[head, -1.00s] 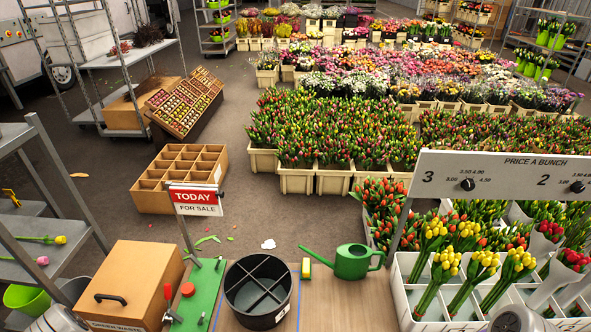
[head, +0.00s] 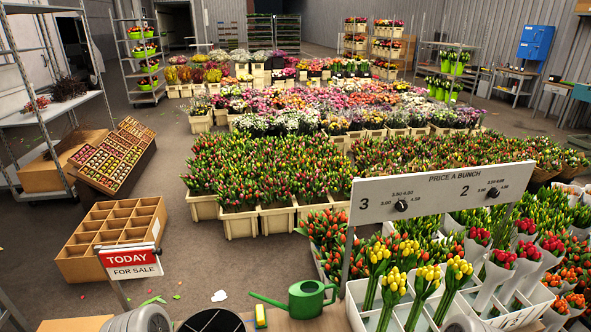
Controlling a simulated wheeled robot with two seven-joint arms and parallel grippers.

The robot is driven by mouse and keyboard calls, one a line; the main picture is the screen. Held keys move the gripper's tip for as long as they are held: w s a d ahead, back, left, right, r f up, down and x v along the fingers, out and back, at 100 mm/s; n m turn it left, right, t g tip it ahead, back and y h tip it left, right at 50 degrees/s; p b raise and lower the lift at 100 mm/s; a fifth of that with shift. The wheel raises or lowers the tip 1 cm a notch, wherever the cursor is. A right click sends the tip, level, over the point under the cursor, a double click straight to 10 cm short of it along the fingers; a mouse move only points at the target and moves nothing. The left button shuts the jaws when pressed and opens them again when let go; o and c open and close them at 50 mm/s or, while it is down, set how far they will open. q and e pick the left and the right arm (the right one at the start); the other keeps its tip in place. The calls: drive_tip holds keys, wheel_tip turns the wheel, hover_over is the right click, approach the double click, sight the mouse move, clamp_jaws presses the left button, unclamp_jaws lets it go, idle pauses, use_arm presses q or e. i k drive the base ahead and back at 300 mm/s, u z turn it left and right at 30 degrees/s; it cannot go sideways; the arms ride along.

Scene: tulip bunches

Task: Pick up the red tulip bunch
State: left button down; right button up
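Several red tulip bunches in white sleeves (head: 503,259) stand upright in the white compartment crate (head: 357,312) at the lower right. Others like them, such as one red bunch (head: 527,227), stand further back and right. Orange-red bunches (head: 378,252) stand at the crate's left back, behind the yellow tulip bunches (head: 393,284). Neither gripper is in view. Only rounded grey parts, which look like my arms, show at the bottom edge, one left of the middle and one before the crate.
A green watering can (head: 307,299) and a yellow block (head: 260,316) are on the bench, left of the crate. A red-and-white sign (head: 131,262) stands at the left. Potted tulips (head: 270,170) fill the floor behind.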

sight(501, 266)
drive_tip(key=z, duration=2.65)
drive_tip(key=i, duration=2.5)
drive_tip(key=u, duration=2.65)
